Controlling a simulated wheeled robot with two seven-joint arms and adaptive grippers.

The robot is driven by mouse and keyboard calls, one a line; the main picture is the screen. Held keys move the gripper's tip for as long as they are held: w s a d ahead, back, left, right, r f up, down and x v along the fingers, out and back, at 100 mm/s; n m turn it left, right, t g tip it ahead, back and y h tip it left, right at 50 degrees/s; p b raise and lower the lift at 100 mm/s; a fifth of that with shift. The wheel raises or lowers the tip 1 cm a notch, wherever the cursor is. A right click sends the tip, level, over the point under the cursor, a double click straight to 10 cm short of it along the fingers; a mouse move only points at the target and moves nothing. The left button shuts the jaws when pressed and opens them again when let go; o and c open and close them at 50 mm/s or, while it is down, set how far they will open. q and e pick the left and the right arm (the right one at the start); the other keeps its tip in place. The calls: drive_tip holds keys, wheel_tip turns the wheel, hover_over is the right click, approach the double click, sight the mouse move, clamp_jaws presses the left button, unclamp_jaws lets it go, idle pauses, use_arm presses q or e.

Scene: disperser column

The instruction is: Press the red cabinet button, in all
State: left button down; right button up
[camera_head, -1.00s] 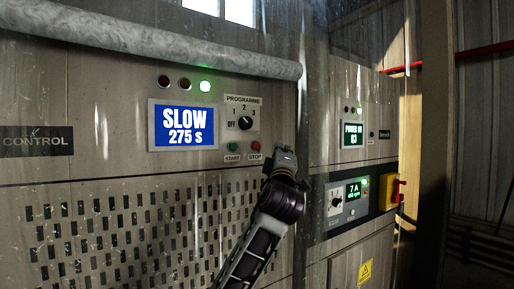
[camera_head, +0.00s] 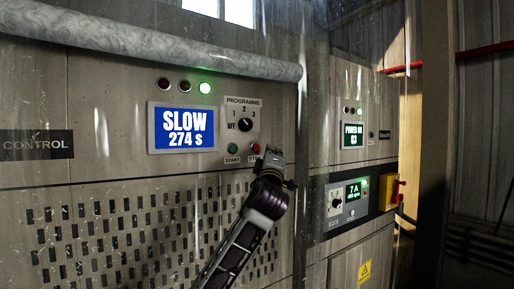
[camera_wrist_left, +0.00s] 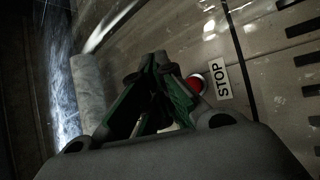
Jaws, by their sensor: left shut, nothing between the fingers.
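The red button (camera_head: 256,148) sits on the cabinet panel above the STOP label, which my gripper partly covers in the head view. In the left wrist view the red button (camera_wrist_left: 196,84) shows right beside the fingers, next to the STOP label (camera_wrist_left: 221,79). My left gripper (camera_head: 272,156) is shut and empty, its tips just right of and slightly below the button in the head view. Whether the fingers touch the button or the panel, I cannot tell. My right gripper is not in view.
A green button (camera_head: 232,148) with a START label lies left of the red one. Above are the PROGRAMME dial (camera_head: 245,124) and a blue display (camera_head: 183,127) reading SLOW 274 S. A thick grey pipe (camera_head: 160,46) crosses above. A yellow-and-red switch (camera_head: 390,192) is at right.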

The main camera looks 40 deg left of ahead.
sight(256, 148)
use_arm(q)
drive_tip(key=shift+w+a, duration=0.25)
drive_tip(key=shift+a, duration=0.4)
drive_tip(key=shift+w+a, duration=0.3)
drive_tip(key=shift+a, duration=0.3)
drive_tip(key=shift+w+a, duration=0.25)
drive_tip(key=shift+a, duration=0.4)
drive_tip(key=shift+a+b, duration=0.15)
drive_tip(key=shift+b, duration=0.2)
drive_tip(key=shift+w+a, duration=0.15)
drive_tip(key=shift+a, duration=0.05)
